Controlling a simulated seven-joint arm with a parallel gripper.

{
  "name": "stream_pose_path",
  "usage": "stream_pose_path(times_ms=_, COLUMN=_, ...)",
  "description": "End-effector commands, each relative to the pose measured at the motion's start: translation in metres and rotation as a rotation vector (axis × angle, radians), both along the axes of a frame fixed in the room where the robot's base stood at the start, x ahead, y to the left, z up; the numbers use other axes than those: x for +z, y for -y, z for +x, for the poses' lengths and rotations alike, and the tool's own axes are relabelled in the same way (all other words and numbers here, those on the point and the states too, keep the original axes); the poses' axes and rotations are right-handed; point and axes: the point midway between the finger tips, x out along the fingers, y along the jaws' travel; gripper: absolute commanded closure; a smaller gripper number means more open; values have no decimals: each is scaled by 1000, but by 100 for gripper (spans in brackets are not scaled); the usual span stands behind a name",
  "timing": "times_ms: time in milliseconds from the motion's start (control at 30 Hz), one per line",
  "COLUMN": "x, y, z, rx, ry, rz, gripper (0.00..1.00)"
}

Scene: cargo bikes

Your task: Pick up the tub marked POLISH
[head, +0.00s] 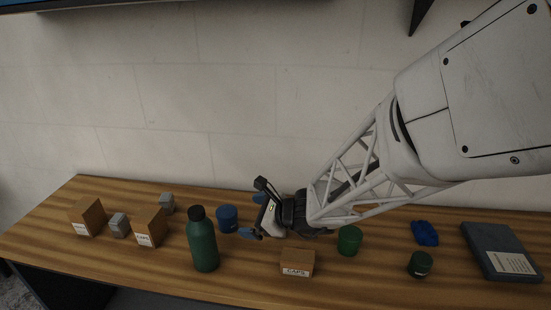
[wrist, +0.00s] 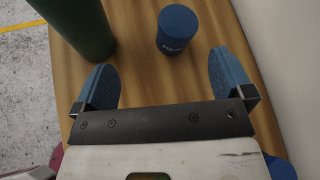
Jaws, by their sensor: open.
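The tub marked POLISH is a small blue round tub (head: 227,217) standing on the wooden bench, right of a green bottle. In the wrist view this tub (wrist: 176,26) stands upright beyond my fingertips, with white letters that look like "POL" on its side. My gripper (head: 254,216) is just right of the tub in the head view, low over the bench. In the wrist view my gripper (wrist: 161,62) is open, its two blue fingers apart and empty. The tub lies ahead of the gap, slightly right of its middle, and is not touched.
The tall green bottle (head: 202,240) stands close to the tub; it also shows in the wrist view (wrist: 80,25). A CAPS box (head: 297,262), green tub (head: 349,240), dark green tub (head: 420,264), blue lump (head: 425,232) and flat dark case (head: 500,250) lie right. Boxes stand left; a wall is behind.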

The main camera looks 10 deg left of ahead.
Motion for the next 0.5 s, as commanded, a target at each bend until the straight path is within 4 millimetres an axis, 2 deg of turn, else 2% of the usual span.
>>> stream_pose_path(times_ms=33, x=-10, y=-9, z=6, rx=-38, ry=-41, rz=27, gripper=1)
stream_pose_path(times_ms=200, x=-33, y=-26, z=23, rx=-156, ry=-143, rz=102, gripper=1)
stream_pose_path(times_ms=333, x=-44, y=-33, z=30, rx=-209, ry=-187, rz=133, gripper=1)
stream_pose_path(times_ms=500, x=-47, y=-35, z=32, rx=-231, ry=-205, rz=145, gripper=1)
